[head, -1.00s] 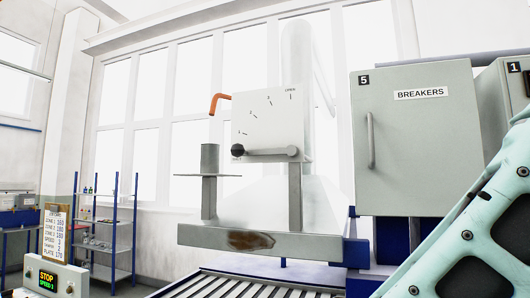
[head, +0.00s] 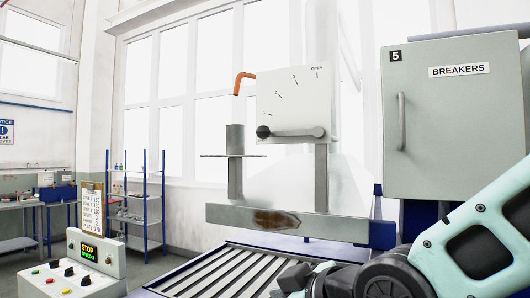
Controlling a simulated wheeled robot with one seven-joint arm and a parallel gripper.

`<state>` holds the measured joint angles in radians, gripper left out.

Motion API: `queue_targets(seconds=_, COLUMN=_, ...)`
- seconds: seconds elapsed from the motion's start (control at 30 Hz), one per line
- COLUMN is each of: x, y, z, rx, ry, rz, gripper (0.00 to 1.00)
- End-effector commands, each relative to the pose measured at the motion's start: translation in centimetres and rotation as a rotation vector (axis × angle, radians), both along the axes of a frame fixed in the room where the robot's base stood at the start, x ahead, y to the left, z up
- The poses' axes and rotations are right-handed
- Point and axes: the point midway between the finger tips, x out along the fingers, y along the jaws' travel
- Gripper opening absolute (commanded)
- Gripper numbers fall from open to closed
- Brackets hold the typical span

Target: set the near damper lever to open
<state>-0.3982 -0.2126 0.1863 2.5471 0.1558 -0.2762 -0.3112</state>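The damper lever (head: 295,133) is a grey horizontal bar in front of a white marked plate (head: 290,100). Its dark round knob (head: 263,132) is at the left end, beside the lowest mark. Its pivot is at the right end. The plate carries several tick marks running up to the word OPEN at upper right. My gripper (head: 292,280) is partly in view at the bottom of the head view, below and in front of the lever, apart from it. Its fingertips are too unclear to tell their opening.
A grey breaker cabinet (head: 450,110) stands right of the lever. A rusty-patched grey beam (head: 340,228) runs below the plate, above a slatted roller bed (head: 215,270). An orange bent pipe (head: 243,81) sticks out left of the plate. A control box (head: 92,258) stands lower left.

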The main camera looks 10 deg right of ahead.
Motion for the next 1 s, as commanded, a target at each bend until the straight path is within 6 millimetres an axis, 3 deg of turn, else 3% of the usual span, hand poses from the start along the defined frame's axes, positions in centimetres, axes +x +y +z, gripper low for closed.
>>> queue_targets(seconds=0.03, x=1.3, y=-0.6, z=3.3, rx=0.035, ry=-0.122, rz=-0.019, gripper=0.49)
queue_targets(seconds=0.2, x=3.8, y=-3.7, z=13.2, rx=0.110, ry=-0.525, rz=-0.104, gripper=0.49)
queue_targets(seconds=0.3, x=3.9, y=-5.6, z=17.4, rx=0.131, ry=-0.696, rz=-0.154, gripper=0.49)
queue_targets(seconds=0.4, x=3.6, y=-6.9, z=19.9, rx=0.140, ry=-0.805, rz=-0.190, gripper=0.49)
queue_targets(seconds=0.53, x=3.4, y=-7.5, z=21.1, rx=0.145, ry=-0.863, rz=-0.209, gripper=0.49)
queue_targets(seconds=1.0, x=5.7, y=-6.9, z=21.4, rx=0.147, ry=-0.866, rz=-0.209, gripper=0.49)
